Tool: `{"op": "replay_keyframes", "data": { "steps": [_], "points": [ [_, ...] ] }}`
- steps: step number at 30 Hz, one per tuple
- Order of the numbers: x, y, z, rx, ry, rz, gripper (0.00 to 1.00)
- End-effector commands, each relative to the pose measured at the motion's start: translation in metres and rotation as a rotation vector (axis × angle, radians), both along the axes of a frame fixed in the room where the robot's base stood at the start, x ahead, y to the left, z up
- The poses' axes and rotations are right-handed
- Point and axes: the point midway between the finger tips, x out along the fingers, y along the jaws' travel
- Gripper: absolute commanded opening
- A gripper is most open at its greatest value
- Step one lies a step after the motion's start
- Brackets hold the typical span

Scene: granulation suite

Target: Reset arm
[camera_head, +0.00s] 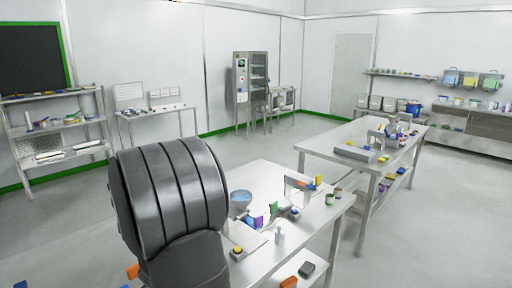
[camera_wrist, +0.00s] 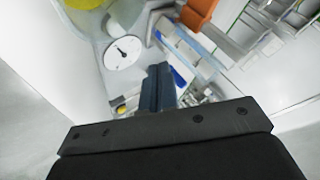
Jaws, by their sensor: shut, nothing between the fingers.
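My gripper (camera_wrist: 158,88) shows in the wrist view as dark fingers pressed together above the black wrist body. It is shut and empty. The wrist view is tilted, and I cannot tell whether the fingers touch anything behind them. In the head view a thick dark link of my arm stands in the foreground, over the left part of the near table (camera_head: 262,178). My gripper does not show there.
The wrist view shows a round white dial (camera_wrist: 123,53), an orange block (camera_wrist: 198,12) and a yellow item (camera_wrist: 82,4). In the head view the near table holds a grey-blue bowl (camera_head: 240,198) and small items. Another table (camera_head: 320,145) stands behind; open floor lies between.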

Motion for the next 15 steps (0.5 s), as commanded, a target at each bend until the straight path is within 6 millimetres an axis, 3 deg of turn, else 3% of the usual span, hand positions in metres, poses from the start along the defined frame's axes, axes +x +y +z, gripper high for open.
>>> {"op": "replay_keyframes", "data": {
  "steps": [12, 15],
  "points": [
    [0.0, 0.0, -0.029, -0.001, 0.003, 0.002, 0.0],
    [0.0, 0.0, -0.02, 0.002, -0.001, -0.003, 0.0]
  ]
}}
